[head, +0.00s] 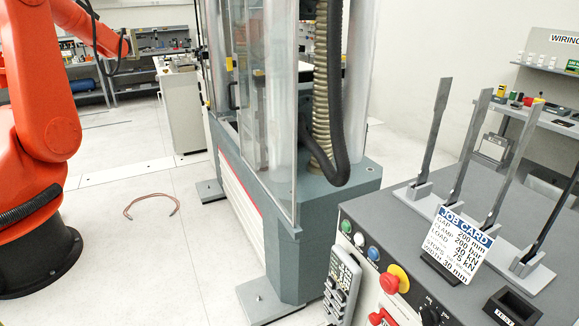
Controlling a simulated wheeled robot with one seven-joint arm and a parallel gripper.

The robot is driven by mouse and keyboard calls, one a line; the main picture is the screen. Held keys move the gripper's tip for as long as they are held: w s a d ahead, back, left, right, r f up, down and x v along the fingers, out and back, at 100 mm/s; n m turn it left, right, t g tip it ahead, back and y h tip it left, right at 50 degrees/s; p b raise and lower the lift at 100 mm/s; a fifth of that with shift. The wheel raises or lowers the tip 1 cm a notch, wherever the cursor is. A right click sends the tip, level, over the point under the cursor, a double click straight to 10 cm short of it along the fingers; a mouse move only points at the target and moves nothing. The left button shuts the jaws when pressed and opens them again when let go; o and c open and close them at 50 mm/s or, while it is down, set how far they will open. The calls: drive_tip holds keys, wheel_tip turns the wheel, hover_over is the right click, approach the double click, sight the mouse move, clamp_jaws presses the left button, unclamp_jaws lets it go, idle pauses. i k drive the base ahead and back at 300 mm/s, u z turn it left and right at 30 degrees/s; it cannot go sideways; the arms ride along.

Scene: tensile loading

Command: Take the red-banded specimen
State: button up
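Several thin upright strip specimens stand in slotted grey blocks on a light rack plate (530,278) at the right. From left to right I see a grey strip (434,125), a second grey strip (470,140), a third grey strip (512,155) and a darker strip (556,215). I cannot make out a red band on any of them, so I cannot tell which is the red-banded one. The job card (462,240) hides part of the rack. My gripper is not in view.
The testing machine (335,215) with a clear guard stands in the middle. The grey console (385,225) carries the rack, a red stop button (393,280) and a small black box (512,307). An orange robot arm (45,100) stands at the left. Floor between is mostly clear.

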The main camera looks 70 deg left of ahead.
sight(422, 176)
drive_tip(key=u, duration=3)
drive_tip(key=i, duration=0.75)
